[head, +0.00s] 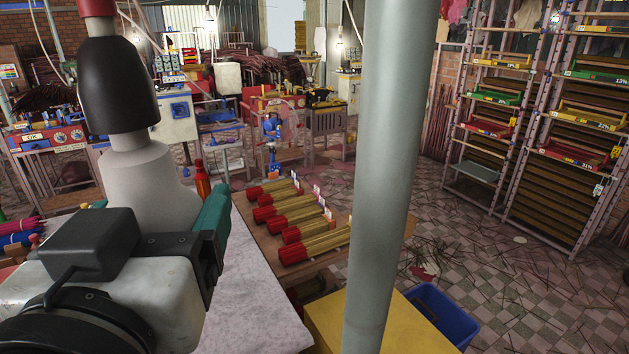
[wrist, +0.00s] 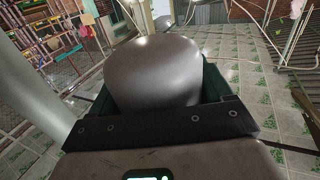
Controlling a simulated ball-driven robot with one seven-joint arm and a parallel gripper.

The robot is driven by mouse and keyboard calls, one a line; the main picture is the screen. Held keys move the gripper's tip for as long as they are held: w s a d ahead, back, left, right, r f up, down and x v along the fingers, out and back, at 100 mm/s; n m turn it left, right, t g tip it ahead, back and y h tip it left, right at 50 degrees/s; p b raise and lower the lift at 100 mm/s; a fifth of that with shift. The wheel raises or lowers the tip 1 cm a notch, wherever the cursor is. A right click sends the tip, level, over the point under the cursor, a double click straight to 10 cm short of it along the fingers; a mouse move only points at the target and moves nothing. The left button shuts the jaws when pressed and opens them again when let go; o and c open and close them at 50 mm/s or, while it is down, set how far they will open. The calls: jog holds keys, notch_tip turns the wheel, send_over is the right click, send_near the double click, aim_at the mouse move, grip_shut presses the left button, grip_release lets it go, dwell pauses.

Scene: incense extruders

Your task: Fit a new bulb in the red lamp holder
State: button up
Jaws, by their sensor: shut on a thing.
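My gripper (head: 205,235) is in the left foreground of the head view, its green jaws closed around a pale, rounded bulb (head: 150,185). In the wrist view the bulb (wrist: 155,70) is a smooth grey dome between the green pads. Above it in the head view hangs a black tapered shade-like holder (head: 115,85) with a red top (head: 97,8). The holder's lower rim overlaps the bulb's narrow upper end in the picture. The bulb's base is hidden, and I cannot tell how far it sits inside the holder.
A wooden table (head: 262,232) right of my gripper carries several red-and-yellow incense bundles (head: 290,218). A pale cloth-covered surface (head: 250,300) lies below. A blue bin (head: 440,312) and tall racks (head: 545,120) stand at right. Patterned floor (head: 470,240) there is littered with sticks.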

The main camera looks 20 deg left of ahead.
jog(key=shift+s+a+n+g+y+p, duration=0.1)
jog(key=shift+n+g+y+p, duration=0.75)
jog(key=shift+y, duration=0.35)
jog(key=shift+s+a+n+g+y+p, duration=0.1)
jog(key=shift+n+g+y+p, duration=0.65)
jog(key=shift+n+y, duration=0.35)
jog(key=o, duration=1)
